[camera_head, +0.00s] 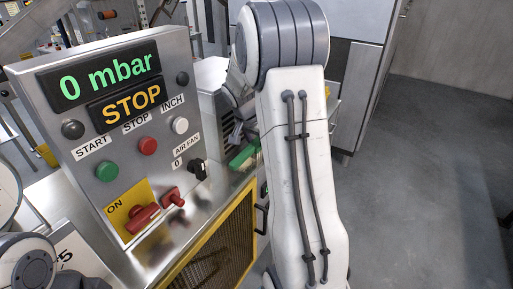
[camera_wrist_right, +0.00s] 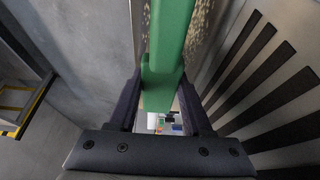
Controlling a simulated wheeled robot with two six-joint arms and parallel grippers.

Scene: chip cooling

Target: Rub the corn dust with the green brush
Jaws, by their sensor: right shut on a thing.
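The green brush (camera_wrist_right: 168,45) runs up the middle of the right wrist view. My right gripper (camera_wrist_right: 160,88) is shut on it, with one dark finger on each side. In the head view the green brush (camera_head: 243,156) shows in small part beside the machine's metal ledge, and my right gripper (camera_head: 238,132) is mostly hidden by my right arm. A speckled brownish patch (camera_wrist_right: 201,22), perhaps the corn dust, lies beside the brush at the top of the wrist view. I cannot tell whether the bristles touch it. My left gripper is out of view.
A grey control panel (camera_head: 122,125) reading "0 mbar" and "STOP" stands at the left. Below it is a yellow-framed mesh guard (camera_head: 222,243). A slotted grey panel (camera_wrist_right: 260,75) is close on the right in the wrist view. The floor (camera_head: 430,190) at the right is clear.

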